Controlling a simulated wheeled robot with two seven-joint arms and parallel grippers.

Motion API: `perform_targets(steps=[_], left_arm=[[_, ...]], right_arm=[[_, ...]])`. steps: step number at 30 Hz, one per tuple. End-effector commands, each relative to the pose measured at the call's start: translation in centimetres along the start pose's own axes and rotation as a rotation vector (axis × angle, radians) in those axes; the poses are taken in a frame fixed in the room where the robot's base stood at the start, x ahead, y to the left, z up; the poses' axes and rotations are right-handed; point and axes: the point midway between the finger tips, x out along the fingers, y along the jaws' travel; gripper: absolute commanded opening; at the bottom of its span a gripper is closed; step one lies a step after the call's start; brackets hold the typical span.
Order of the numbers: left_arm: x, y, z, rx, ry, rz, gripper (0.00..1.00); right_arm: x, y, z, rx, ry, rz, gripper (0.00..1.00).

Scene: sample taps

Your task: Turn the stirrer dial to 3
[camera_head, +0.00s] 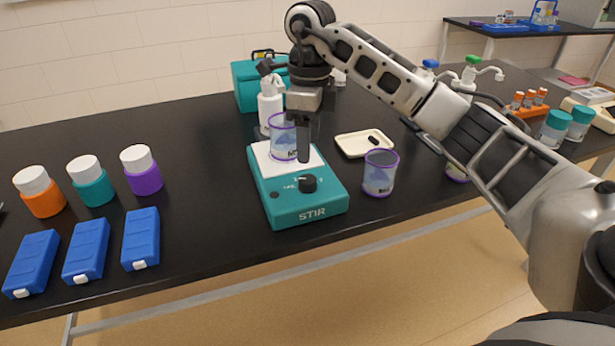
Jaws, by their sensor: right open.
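The teal stirrer (284,210), marked STIR, stands near the table's front edge with a white top plate. Its black dial (307,184) is on the sloping front face, with small marks around it too small to read. A clear beaker with a purple rim (283,138) stands on the plate. My right gripper (304,150) comes down from above, over the stirrer and in front of the beaker's right side. Its fingers are open and empty, with the tips a little above the dial and apart from it. My left gripper is out of view.
A second purple-rimmed beaker (380,173) stands right of the stirrer, near a cream tray (366,143). A white bottle (270,104) and a teal box (247,86) are behind. Capped jars (91,180) and blue cases (87,250) stand left. Black tabletop between them and the stirrer is clear.

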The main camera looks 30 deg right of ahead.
Motion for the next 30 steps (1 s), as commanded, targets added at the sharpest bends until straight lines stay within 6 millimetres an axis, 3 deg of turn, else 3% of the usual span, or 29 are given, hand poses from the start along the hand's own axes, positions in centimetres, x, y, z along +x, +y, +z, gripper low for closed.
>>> perform_targets(steps=[3, 10, 15, 24, 29, 30], left_arm=[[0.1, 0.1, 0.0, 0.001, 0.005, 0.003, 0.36], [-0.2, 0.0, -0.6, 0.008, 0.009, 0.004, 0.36], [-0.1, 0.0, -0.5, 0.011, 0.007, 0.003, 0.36], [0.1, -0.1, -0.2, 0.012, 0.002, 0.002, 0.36], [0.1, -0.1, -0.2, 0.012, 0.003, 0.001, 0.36], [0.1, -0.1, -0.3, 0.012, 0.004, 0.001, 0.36]], right_arm=[[2.9, 0.1, 0.0, -0.002, 0.002, 0.005, 0.55], [6.3, 0.1, 0.0, -0.001, 0.002, 0.002, 0.55], [7.5, 0.0, 0.0, -0.002, 0.000, 0.001, 0.55], [7.7, 0.0, 0.1, -0.002, -0.002, 0.000, 0.55], [7.7, 0.0, 0.1, -0.002, -0.002, 0.000, 0.13], [7.7, 0.0, 0.1, -0.002, -0.002, 0.000, 0.10]])
